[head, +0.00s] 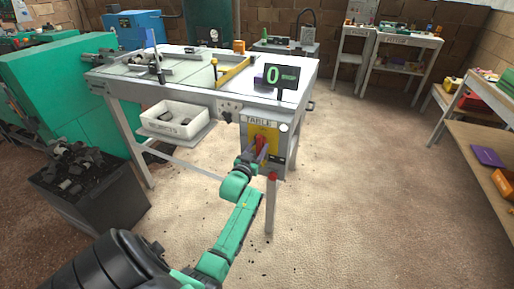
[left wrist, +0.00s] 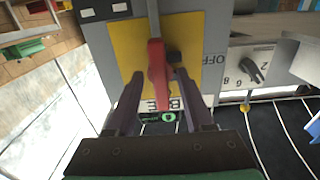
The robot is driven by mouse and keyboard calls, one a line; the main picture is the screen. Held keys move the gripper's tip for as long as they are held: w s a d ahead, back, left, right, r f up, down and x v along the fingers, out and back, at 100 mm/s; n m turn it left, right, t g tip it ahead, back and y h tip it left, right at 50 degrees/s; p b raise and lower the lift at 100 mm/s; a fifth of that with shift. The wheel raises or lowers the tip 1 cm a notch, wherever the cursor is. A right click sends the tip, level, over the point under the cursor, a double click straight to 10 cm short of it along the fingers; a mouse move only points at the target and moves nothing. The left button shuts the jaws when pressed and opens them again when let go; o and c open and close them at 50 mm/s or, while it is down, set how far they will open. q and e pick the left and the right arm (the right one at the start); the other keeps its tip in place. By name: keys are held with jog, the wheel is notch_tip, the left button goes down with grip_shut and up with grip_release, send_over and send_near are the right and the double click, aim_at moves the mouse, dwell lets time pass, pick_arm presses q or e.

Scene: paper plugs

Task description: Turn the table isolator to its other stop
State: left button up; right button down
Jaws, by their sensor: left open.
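The table isolator is a yellow plate (head: 272,134) on a grey box under the table's front corner, with a red handle (head: 260,144). In the left wrist view the yellow plate (left wrist: 195,32) fills the upper middle, and the red handle (left wrist: 157,72) stands upright in the picture across it. The word OFF is printed on the grey right of the plate. My left gripper (left wrist: 160,85) is open, with one finger on each side of the red handle and visible gaps to it. In the head view my left gripper (head: 254,154) partly hides the handle.
A white bin (head: 175,120) hangs under the white table (head: 195,72) to the left. A display reading 0 (head: 280,76) stands above the isolator. A dial (left wrist: 252,70) is beside the plate. A red-topped post (head: 271,178) stands close right of my arm. The floor right is clear.

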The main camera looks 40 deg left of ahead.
pick_arm(q)
jog(key=v, duration=1.4)
jog(key=shift+s+p, duration=0.25)
jog(key=shift+p, duration=0.05)
jog(key=shift+d, duration=0.1)
jog(key=s+d+f+m+g+h+p, duration=0.1)
jog(key=s+d+f+g+h, duration=0.2)
jog(key=f, duration=0.7)
jog(key=s+d+f+m+g+h+p, duration=0.1)
jog(key=s+d+f+g, duration=0.1)
jog(key=d+f, duration=0.5)
jog(key=s+d+f+m+g+h+p, duration=0.1)
jog(key=s+d+f+g, duration=0.15)
jog(key=f, duration=0.95)
jog(key=s+f+m+g+p, duration=0.1)
jog(key=s+f+g, duration=0.3)
jog(key=s, duration=0.8)
jog(key=s+f+m+g+p, duration=0.1)
jog(key=s+f+g, duration=0.3)
jog(key=s+f, duration=0.4)
jog(key=s+m, duration=0.1)
jog(key=s, duration=0.4)
jog(key=shift+d+h, duration=0.4)
jog(key=shift+g, duration=0.25)
